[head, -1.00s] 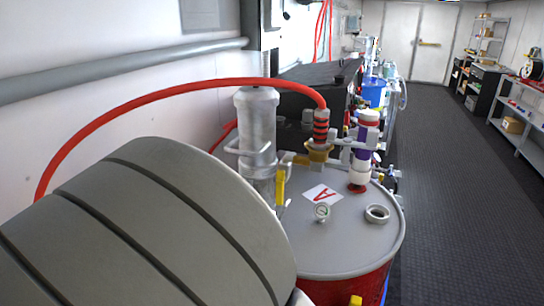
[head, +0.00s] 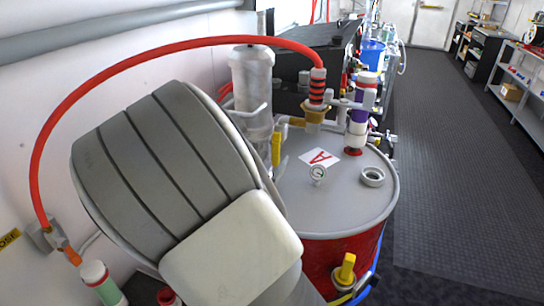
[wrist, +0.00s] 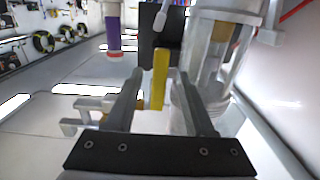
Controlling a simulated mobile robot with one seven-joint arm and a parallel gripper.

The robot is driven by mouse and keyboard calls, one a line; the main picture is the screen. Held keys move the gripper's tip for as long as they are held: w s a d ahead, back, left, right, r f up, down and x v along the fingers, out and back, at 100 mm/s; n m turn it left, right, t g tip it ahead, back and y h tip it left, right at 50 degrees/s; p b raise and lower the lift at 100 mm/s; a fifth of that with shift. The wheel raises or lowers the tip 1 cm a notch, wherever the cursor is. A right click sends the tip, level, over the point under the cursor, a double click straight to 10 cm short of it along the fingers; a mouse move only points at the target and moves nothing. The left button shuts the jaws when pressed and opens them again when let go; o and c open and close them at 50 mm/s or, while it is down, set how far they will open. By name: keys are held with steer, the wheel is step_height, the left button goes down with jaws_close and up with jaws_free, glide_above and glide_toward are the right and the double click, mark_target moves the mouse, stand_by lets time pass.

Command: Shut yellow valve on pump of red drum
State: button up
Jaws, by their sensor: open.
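The red drum (head: 325,257) stands right of my arm, with a grey lid bearing a white label with a red A. The pump (head: 252,90) is an upright grey cylinder at the lid's left-back side. Its yellow valve handle (head: 276,149) stands upright beside the pump. In the wrist view the handle (wrist: 160,76) appears upright between the fingers of my gripper (wrist: 159,84), with gaps on both sides. My gripper is open. I cannot tell how far past the fingertips the handle is. In the head view my arm hides the gripper.
A purple and white cylinder (head: 361,115) and a small gauge (head: 317,173) stand on the drum lid. Another yellow valve (head: 346,268) is low at the drum's front. The aisle (head: 440,150) at right is clear.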

steer(key=shift+w, duration=0.15)
jaws_close()
stand_by(1.4)
